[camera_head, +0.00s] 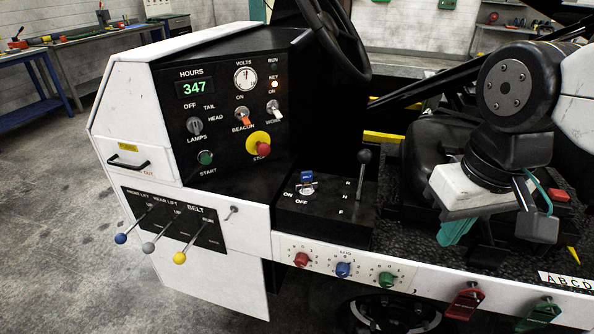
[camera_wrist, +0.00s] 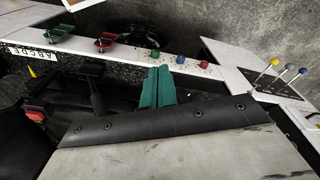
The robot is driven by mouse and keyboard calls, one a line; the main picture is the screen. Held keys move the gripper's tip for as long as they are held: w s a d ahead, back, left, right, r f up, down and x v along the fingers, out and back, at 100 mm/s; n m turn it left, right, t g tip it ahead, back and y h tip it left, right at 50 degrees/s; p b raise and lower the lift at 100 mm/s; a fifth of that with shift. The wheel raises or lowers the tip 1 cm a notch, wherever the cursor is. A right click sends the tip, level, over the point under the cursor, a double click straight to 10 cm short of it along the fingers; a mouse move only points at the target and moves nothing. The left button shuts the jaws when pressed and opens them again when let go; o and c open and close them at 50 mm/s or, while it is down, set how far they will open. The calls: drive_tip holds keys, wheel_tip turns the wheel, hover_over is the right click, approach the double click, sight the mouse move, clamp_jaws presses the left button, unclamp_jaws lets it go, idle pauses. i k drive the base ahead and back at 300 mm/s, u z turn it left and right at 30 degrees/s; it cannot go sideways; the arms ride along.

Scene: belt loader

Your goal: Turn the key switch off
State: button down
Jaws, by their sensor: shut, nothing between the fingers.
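The key switch (camera_head: 306,187) is on the black console panel beside the seat, with a blue-headed key in it. ON and OFF are printed at its lower left; the exact angle of the key is too small to tell. The KEY ON lamp (camera_head: 274,85) on the dashboard glows orange-white. My gripper (camera_head: 455,234), with teal fingers, is to the right of the key switch, over the seat area and apart from it. In the wrist view my gripper (camera_wrist: 157,88) is shut and empty, and I cannot make out the key switch there.
A black-knobbed shift lever (camera_head: 362,175) stands between the key switch and my gripper. The steering wheel (camera_head: 338,38) is above and behind. Red, blue and green knobs (camera_head: 343,270) line the white front ledge. A yellow-and-red stop button (camera_head: 262,147) sits on the dashboard.

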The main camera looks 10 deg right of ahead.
sight(306, 189)
drive_tip(key=u, duration=0.5)
drive_tip(key=k, duration=0.6)
drive_tip(key=u, duration=0.75)
drive_tip(key=i, duration=1.35)
drive_tip(key=z, duration=0.5)
